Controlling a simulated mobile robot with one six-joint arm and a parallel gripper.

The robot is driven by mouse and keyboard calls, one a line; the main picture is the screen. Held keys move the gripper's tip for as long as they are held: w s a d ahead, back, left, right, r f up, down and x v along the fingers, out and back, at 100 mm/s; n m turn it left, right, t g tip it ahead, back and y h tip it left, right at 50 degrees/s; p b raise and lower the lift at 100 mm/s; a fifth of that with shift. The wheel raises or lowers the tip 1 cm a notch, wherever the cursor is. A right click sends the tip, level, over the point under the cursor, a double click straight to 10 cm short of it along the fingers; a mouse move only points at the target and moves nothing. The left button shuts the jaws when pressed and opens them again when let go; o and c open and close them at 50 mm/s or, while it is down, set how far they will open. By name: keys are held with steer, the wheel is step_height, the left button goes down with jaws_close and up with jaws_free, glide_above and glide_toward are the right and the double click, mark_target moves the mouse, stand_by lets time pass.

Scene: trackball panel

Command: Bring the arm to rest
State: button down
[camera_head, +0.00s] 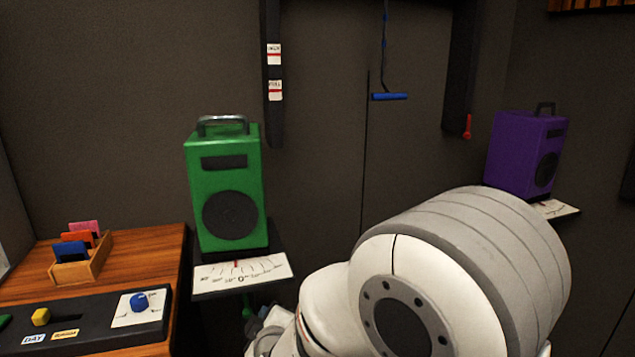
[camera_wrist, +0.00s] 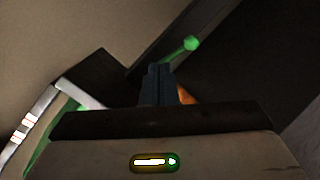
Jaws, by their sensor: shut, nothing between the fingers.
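My gripper (camera_wrist: 158,72) shows in the wrist view with its two dark fingers together and nothing between them. In the head view my white arm fills the lower right, and the fingers are hidden. Past the fingertips in the wrist view is a green ball-ended rod (camera_wrist: 191,43); I cannot tell whether they touch. The dark panel (camera_head: 100,318) with a blue ball (camera_head: 139,301) and a yellow knob (camera_head: 41,316) lies at lower left in the head view, apart from my arm.
A green speaker (camera_head: 229,180) stands on a shelf with a white dial scale (camera_head: 240,273), close left of my arm. A purple speaker (camera_head: 524,150) stands behind my arm at right. A card box (camera_head: 88,262) sits on the wooden top. A blue bar (camera_head: 389,97) hangs above.

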steer(key=s+d+r+m+g+p, duration=0.2)
steer(key=d+r+m+g+p, duration=0.25)
steer(key=d+r, duration=0.4)
steer(key=s+d+r+m+g+h+p, duration=0.2)
steer(key=s+d+r+m+g+p, duration=0.1)
steer(key=s+d, duration=0.5)
steer(key=s+d+r+m+g+h+p, duration=0.2)
steer(key=s+d+r+m+p, duration=0.3)
steer(key=s+d, duration=0.4)
steer(key=shift+s+d+r+m+g, duration=0.25)
steer(key=shift+d+r+m+g, duration=0.35)
steer(key=shift+r+m+g, duration=0.25)
